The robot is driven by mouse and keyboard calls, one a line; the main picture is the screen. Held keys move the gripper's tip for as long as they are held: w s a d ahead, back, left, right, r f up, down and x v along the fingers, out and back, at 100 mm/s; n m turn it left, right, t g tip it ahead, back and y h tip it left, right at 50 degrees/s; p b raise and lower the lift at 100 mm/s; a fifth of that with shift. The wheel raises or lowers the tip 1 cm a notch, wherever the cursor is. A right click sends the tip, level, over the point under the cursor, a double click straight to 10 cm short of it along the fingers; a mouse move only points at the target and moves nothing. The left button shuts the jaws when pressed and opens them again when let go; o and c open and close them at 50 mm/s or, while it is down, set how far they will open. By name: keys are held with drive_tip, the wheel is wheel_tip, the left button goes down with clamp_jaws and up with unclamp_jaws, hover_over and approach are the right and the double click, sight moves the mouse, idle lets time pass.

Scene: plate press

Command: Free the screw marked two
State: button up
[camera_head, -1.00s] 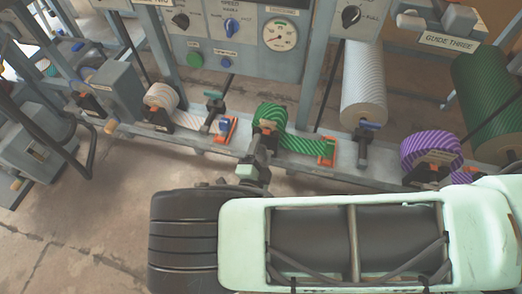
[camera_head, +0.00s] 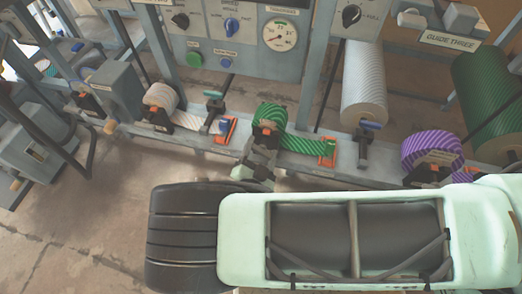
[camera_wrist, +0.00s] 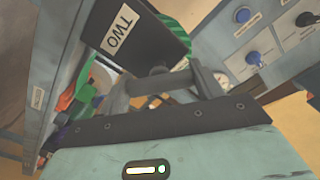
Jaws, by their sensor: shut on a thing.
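A black block with a label reading TWO (camera_wrist: 118,30) stands just ahead of my gripper in the wrist view. My gripper (camera_wrist: 160,82) has its two grey fingers on a small dark screw head (camera_wrist: 158,71) below this block. The fingers are shut on it, and they hide most of it. In the head view my gripper (camera_head: 261,160) is at the front of the rail, just below the green striped roll (camera_head: 270,116). The screw itself is hidden there. The roll's green edge also shows behind the block in the wrist view (camera_wrist: 178,32).
A green striped strip (camera_head: 305,145) runs right from the roll to an orange clamp (camera_head: 328,152). A white roll (camera_head: 160,97) is to the left and a purple striped roll (camera_head: 432,150) to the right. A control panel (camera_head: 235,35) stands behind. Floor in front is open.

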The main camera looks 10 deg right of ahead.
drive_tip(key=shift+f, duration=0.1)
drive_tip(key=o, duration=1)
drive_tip(key=shift+s, duration=0.1)
drive_tip(key=v, duration=1.7)
drive_tip(key=shift+s+a+p, duration=0.1)
drive_tip(key=shift+s+p, duration=0.05)
drive_tip(key=shift+p, duration=0.25)
